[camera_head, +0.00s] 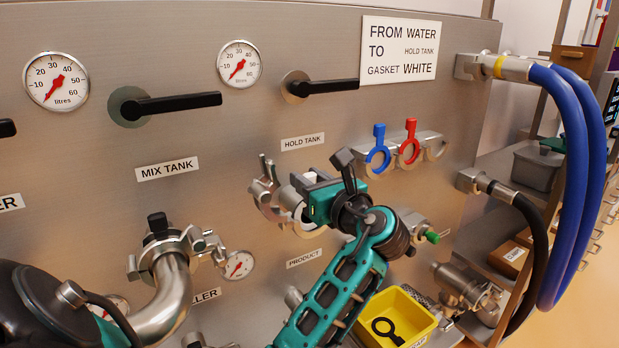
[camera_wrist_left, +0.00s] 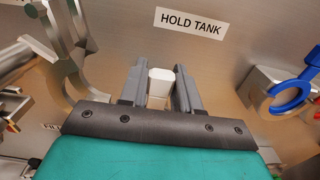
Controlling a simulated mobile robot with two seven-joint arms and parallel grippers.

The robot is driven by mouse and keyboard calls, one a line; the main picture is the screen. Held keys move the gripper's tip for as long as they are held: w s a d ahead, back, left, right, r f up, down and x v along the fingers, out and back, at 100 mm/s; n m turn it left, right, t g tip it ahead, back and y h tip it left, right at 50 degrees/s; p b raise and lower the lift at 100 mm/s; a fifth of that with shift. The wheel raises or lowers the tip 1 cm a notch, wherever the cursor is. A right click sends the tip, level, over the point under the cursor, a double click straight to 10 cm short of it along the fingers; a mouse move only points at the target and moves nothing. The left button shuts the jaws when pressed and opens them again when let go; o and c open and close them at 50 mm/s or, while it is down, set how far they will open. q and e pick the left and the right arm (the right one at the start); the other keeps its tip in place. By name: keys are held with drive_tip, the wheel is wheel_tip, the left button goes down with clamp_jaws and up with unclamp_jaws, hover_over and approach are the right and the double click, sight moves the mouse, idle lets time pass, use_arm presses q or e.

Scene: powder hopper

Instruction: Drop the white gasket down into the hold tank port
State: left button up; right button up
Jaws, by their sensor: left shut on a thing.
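My left gripper (camera_head: 303,184) is in front of the steel panel, just below the HOLD TANK label (camera_head: 302,142). In the left wrist view the gripper (camera_wrist_left: 158,88) is shut on a small white piece, the white gasket (camera_wrist_left: 160,76), between its two grey fingers. Only this part of the gasket shows clearly there; I cannot make out its ring. The hold tank port, with its open steel clamp (camera_head: 266,192), is beside the fingers in the head view. The gripper partly hides it, so I cannot tell whether the gasket touches it. My right gripper is not in view.
Blue (camera_head: 378,150) and red (camera_head: 410,143) gaskets hang on a rack to the right, with an empty-looking place beside them. A yellow bin (camera_head: 416,318) with a black gasket picture is below. A steel pipe elbow (camera_head: 170,292) is at the left.

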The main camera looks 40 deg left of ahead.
use_arm(q)
drive_tip(key=shift+f, duration=0.35)
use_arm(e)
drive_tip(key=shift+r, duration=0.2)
use_arm(q)
drive_tip(key=shift+p, duration=0.35)
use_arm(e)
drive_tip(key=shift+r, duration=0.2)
use_arm(q)
drive_tip(key=o, duration=0.9)
drive_tip(key=shift+a, duration=0.1)
